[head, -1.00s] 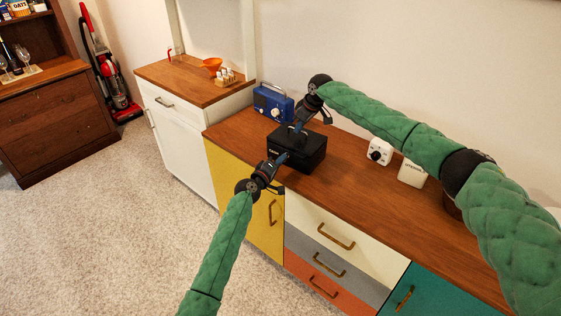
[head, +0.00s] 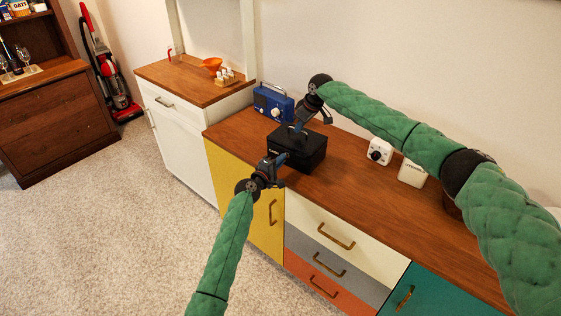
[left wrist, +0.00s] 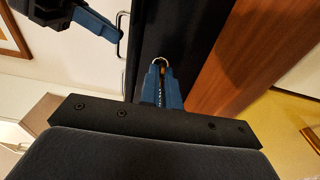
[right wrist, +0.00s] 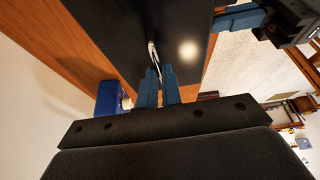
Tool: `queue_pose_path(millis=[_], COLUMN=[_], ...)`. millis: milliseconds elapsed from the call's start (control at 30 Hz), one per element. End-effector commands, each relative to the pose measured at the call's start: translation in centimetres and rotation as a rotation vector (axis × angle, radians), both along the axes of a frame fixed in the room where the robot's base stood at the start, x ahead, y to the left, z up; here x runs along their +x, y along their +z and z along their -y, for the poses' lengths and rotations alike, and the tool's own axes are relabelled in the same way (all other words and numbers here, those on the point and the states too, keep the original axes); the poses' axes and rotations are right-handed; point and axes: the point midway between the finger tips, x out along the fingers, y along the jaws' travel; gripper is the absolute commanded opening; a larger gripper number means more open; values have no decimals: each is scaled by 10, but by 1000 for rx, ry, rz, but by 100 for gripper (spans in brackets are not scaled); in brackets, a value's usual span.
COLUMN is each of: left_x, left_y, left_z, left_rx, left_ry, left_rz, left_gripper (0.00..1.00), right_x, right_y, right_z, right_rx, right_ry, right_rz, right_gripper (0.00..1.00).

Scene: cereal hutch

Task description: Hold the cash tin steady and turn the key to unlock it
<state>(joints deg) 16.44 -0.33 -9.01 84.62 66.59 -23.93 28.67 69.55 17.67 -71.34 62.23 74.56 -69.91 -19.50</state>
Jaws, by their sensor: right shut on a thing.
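The black cash tin (head: 303,156) sits on the wooden counter. My right gripper (head: 297,130) is above its lid, shut on the thin metal handle (right wrist: 152,52), as the right wrist view shows. My left gripper (head: 284,158) is at the tin's front face. In the left wrist view its fingers (left wrist: 161,72) are close together around the key, whose ring (left wrist: 160,62) shows between the tips. The fingers hide the key's shaft and the lock, and whether they press on the key cannot be told.
A blue radio (head: 273,103) stands just behind the tin on the left. A white device (head: 379,152) and a white utensil holder (head: 412,173) stand to the right, near my right arm. The counter between tin and white device is clear. Drawer handles (head: 336,236) project from the cabinet front.

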Motion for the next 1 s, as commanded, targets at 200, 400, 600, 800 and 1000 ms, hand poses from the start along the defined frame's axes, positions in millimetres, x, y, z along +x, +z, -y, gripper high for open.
queue_pose_path(millis=[200,400,600,800,1000], left_x=[0,0,-1,-16,-48], left_y=[-2,-2,-1,-2,-2], left_z=[-4,-2,-2,-11,-29], left_rx=[2,2,1,1,4], left_ry=[5,3,2,2,2], left_rz=[-2,-1,0,0,-1], left_gripper=[8,26,26,26,26], right_x=[0,0,0,0,0], right_y=[-1,-1,0,0,0], right_z=[2,2,1,0,0], right_rx=[-2,-2,-1,0,0], right_ry=[-1,-1,-1,0,0], right_rz=[-1,-1,-1,0,0], right_gripper=[0,0,0,0,0])
